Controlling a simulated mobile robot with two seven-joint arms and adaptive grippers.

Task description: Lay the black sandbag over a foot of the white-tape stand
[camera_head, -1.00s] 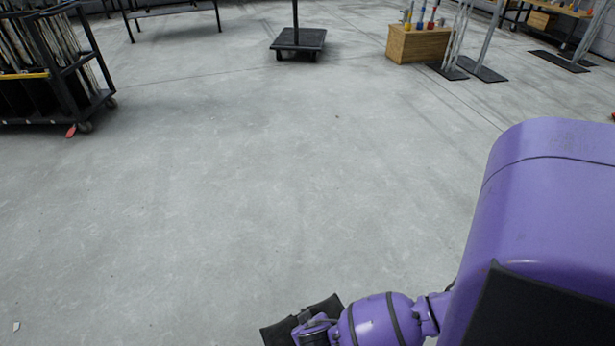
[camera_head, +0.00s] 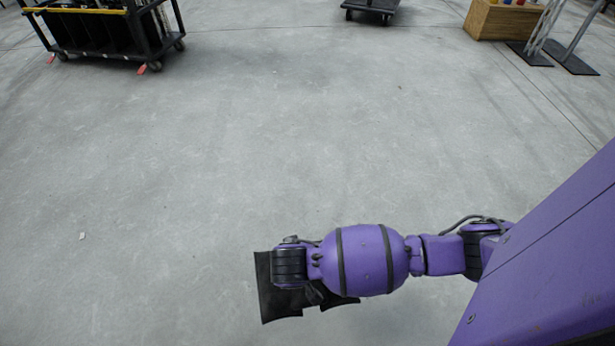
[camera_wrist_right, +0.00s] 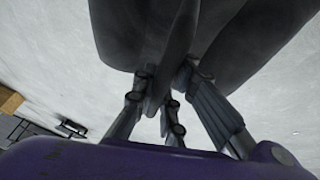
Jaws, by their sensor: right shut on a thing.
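The black sandbag (camera_head: 272,301) hangs under my right gripper (camera_head: 312,290) in the head view, low in the middle of the picture, above bare floor. My purple right arm hides part of it. In the right wrist view the sandbag (camera_wrist_right: 240,35) fills the top as a dark, sagging shape. The fingers of my right gripper (camera_wrist_right: 165,85) are closed on its middle fold there. No white-tape stand can be made out in these views. My left gripper is not in view.
A black wheeled cart (camera_head: 100,40) stands at the upper left. A flat black dolly (camera_head: 371,8) is at the top. A wooden box (camera_head: 500,20) and grey posts on black base plates (camera_head: 572,62) are at the upper right. The wide grey floor between is clear.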

